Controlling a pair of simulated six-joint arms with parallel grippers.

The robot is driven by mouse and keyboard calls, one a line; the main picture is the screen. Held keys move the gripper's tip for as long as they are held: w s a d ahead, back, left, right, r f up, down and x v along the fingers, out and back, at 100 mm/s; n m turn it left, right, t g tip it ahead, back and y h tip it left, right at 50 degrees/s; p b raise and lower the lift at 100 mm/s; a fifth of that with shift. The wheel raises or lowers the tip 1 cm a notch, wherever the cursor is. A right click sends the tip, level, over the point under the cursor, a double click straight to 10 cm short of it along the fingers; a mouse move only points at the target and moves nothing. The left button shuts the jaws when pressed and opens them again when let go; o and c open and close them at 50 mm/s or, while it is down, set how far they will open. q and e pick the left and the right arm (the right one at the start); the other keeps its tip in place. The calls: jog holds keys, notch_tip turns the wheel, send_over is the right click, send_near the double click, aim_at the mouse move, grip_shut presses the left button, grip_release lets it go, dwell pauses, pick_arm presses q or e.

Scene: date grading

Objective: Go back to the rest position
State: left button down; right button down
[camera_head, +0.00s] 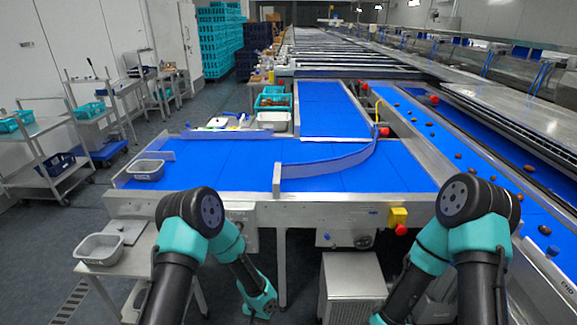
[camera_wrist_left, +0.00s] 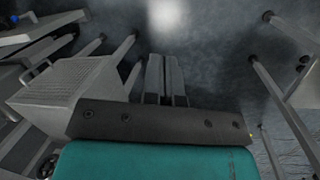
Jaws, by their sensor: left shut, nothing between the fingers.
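My right arm also bends down in front of the table at the right. My right gripper is outside the frame.
A grey tub (camera_head: 100,249) stands on a small side table at the left. Another grey tub (camera_head: 146,169) sits on the blue table's left end. A conveyor (camera_head: 465,150) with several dates runs along the right. A metal box (camera_head: 352,285) stands under the table. The blue table's middle is clear.

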pick_arm(q)
jog(key=s+a+r+n+t+h, duration=0.1)
jog(key=s+a+r+n, duration=0.1)
jog(key=s+a, duration=0.4)
jog(key=s+a+r+n+t+h, duration=0.1)
jog(key=s+a+r+n+t, duration=0.1)
jog(key=s+a, duration=0.5)
notch_tip(320, 180, up, 2)
jog(key=s+n, duration=0.1)
jog(key=s, duration=0.2)
jog(key=shift+a+n, duration=0.25)
jog(key=shift+n, duration=0.05)
jog(key=c, duration=1.8)
grip_release()
jog(key=shift+w+r, duration=0.1)
